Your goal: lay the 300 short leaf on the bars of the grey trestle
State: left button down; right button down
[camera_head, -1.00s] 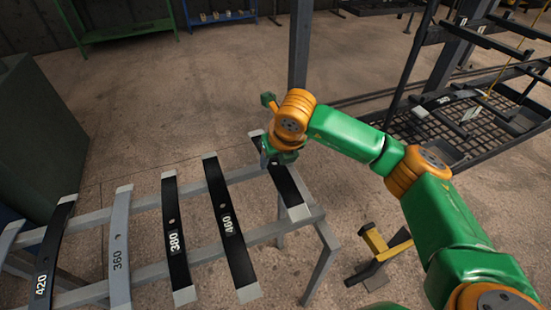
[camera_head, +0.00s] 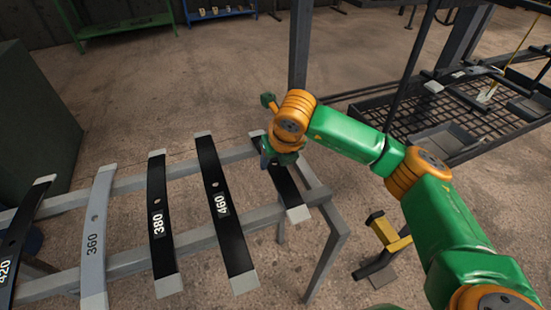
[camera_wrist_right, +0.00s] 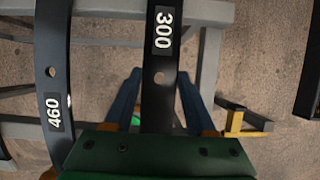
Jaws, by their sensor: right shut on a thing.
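The 300 short leaf (camera_wrist_right: 162,60) is dark with a white "300" label and a hole, and shows between my right gripper's fingers in the right wrist view. In the head view this leaf (camera_head: 288,190) has pale ends and spans the right end of the grey trestle (camera_head: 190,240), crossing its two bars from above. I cannot tell whether it touches them. My right gripper (camera_head: 274,160) is shut on the leaf near its middle, and the gripper hides that part. My left gripper is not in view.
Leaves marked 460 (camera_head: 223,210), 380 (camera_head: 159,225), 360 (camera_head: 95,240) and 420 (camera_head: 14,240) lie across the trestle to the left. The 460 leaf is nearest, with a gap between. A dark mesh rack (camera_head: 450,120) stands at right; a yellow-and-black stand (camera_head: 388,240) is on the floor.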

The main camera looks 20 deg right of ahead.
aim_at(280, 175)
jog(key=shift+r, duration=0.1)
jog(key=shift+c, duration=0.7)
grip_release()
jog(key=shift+s, duration=0.1)
jog(key=v, duration=0.7)
jog(key=shift+s+r, duration=0.1)
